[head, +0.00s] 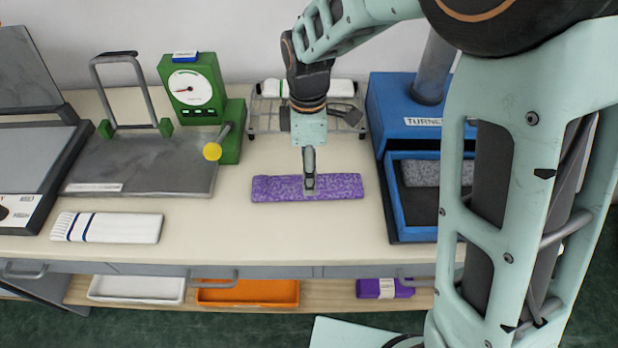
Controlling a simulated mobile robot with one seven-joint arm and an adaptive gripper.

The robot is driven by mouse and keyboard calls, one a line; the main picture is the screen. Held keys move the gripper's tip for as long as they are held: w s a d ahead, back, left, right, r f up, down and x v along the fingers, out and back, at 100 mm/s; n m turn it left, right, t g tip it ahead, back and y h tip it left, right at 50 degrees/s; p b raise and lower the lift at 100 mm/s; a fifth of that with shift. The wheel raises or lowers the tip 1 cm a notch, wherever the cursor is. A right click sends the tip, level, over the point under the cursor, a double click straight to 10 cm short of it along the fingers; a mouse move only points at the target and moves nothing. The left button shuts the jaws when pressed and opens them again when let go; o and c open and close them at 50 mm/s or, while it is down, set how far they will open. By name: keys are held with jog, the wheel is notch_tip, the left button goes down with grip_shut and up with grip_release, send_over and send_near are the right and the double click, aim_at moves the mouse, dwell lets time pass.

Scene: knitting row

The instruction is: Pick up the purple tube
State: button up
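The purple tube (274,188) is a flattened knitted piece. It lies lengthwise from left to right on the cream worktop (270,228), near the middle. My gripper (309,184) points down at the middle of the tube. Its near finger shows in front of the tube and covers a small part of it. I see the gripper nearly edge-on, so the far finger is hidden. I cannot tell whether the fingers touch the tube or are closed on it.
A white striped piece (107,227) lies at left, before a grey plate with a handle (147,180) and a green dial gauge (192,92). A wire rack (262,115) stands behind. A blue machine (387,105) with an open tray stands right. Bins sit on the shelf below.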

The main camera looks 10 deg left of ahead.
notch_tip(320, 180, down, 6)
jog(key=shift+w+a+r, duration=0.1)
jog(key=shift+a+r, duration=0.05)
dwell(0.3)
jog(key=c, duration=1)
